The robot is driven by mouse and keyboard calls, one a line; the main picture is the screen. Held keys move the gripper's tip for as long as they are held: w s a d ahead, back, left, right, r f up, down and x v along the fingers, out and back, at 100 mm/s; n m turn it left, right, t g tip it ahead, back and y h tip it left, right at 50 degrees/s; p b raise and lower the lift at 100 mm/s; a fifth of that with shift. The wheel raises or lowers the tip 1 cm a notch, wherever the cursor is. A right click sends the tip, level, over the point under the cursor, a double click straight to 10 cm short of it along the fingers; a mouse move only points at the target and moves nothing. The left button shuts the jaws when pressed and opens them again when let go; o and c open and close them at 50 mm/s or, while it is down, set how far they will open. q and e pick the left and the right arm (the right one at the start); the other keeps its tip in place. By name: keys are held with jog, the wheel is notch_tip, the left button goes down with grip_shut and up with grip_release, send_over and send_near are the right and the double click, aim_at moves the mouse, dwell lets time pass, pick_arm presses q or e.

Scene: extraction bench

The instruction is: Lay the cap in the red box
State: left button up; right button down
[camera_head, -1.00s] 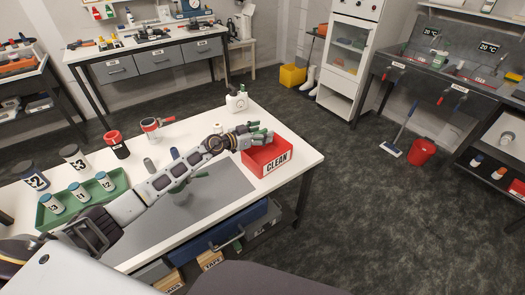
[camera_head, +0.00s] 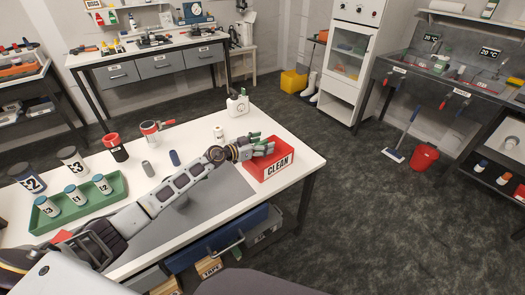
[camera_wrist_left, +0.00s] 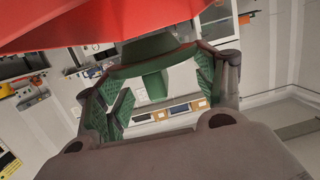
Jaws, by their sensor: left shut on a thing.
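The red box (camera_head: 268,167), labelled CLEAN, stands at the right end of the white table. My left gripper (camera_head: 263,147) is over its open top, near the left part of the rim. In the left wrist view, the gripper's green-padded fingers are closed on a dark green cap (camera_wrist_left: 153,82), with a round top and a narrower stem. The red box (camera_wrist_left: 90,22) fills the top of that view, close to the cap. In the head view the cap is hard to tell from the green fingers. The inside of the box is mostly hidden. My right gripper is not in view.
A white bottle (camera_head: 237,105) and a small white jar (camera_head: 218,132) stand behind the gripper. A green tray (camera_head: 120,187) with several labelled jars is at the left. A grey mat (camera_head: 222,190) lies clear in front. The table's right edge is just beyond the box.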

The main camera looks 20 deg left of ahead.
pick_arm(q)
jog(key=shift+f+b, duration=0.3)
jog(key=shift+f, duration=0.3)
jog(key=shift+f+b, duration=0.5)
jog(key=shift+f, duration=0.2)
jog(key=shift+f+b, duration=0.3)
jog(key=shift+f, duration=0.7)
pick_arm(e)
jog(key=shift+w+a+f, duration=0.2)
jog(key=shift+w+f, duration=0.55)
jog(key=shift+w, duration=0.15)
